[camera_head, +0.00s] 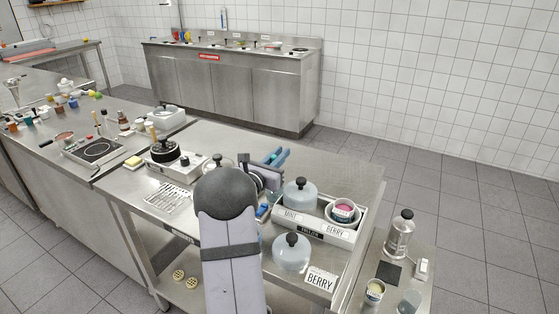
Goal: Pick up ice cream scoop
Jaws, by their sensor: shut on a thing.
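My arm stands up in front of the steel table, and its dark wrist and gripper (266,178) show just right of its rounded grey elbow. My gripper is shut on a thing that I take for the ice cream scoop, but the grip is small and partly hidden. Blue parts show beside the gripper, above and below it; I cannot tell clearly which belong to the scoop. To the right, a labelled tray (312,232) holds a lidded mint tub (300,194) and an open berry tub (343,211) with pink ice cream.
A loose domed lid (291,252) and a BERRY card (320,279) lie in front of the tray. A slotted rack (168,198) and a burner with a dark pot (165,151) stand left. A lower side table at right holds a bottle (400,233) and a cup (375,290).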

